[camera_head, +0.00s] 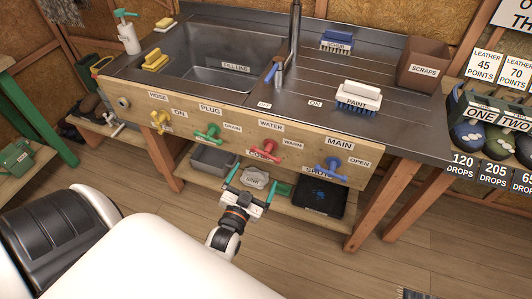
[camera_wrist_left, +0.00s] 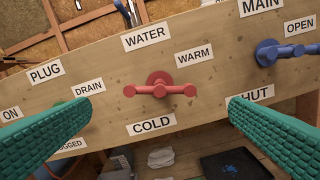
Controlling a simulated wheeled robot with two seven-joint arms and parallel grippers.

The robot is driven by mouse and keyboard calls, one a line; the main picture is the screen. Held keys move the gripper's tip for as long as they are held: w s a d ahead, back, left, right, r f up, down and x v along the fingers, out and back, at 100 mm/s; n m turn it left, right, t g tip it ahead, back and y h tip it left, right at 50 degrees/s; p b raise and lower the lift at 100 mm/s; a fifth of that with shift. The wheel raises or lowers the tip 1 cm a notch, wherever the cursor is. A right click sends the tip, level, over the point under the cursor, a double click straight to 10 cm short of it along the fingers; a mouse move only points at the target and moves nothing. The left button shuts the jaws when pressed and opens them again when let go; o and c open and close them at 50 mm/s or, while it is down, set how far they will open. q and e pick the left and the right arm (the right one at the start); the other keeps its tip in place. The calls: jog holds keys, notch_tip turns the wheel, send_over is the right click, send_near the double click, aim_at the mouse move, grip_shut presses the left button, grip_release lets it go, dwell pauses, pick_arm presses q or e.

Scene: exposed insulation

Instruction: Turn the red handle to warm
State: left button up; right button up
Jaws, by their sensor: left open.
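The red handle (camera_head: 265,145) sits on the wooden front panel of the sink bench under the WATER label. In the left wrist view the red handle (camera_wrist_left: 160,91) is a crossbar lying about level, with the WARM label (camera_wrist_left: 194,55) above right and the COLD label (camera_wrist_left: 151,124) below. My left gripper (camera_head: 258,181) is below and in front of the handle in the head view. Its green fingers are open in the left wrist view (camera_wrist_left: 160,125), wide apart to either side of the handle, with nothing between them touching. My right gripper is not in view.
The green plug handle (camera_head: 209,133) is left of the red one and the blue main handle (camera_head: 331,167) is right. A yellow hose handle (camera_head: 160,121) is farther left. A shelf below holds a grey bin (camera_head: 213,158) and a black tray (camera_head: 318,197).

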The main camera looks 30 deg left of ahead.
aim_at(265, 156)
pick_arm(q)
jog(key=x, duration=1)
jog(key=shift+w+a, duration=0.1)
jog(key=shift+w, duration=0.05)
jog(key=c, duration=0.7)
jog(key=shift+n+p, duration=0.3)
jog(key=shift+n, duration=0.4)
jog(key=o, duration=0.7)
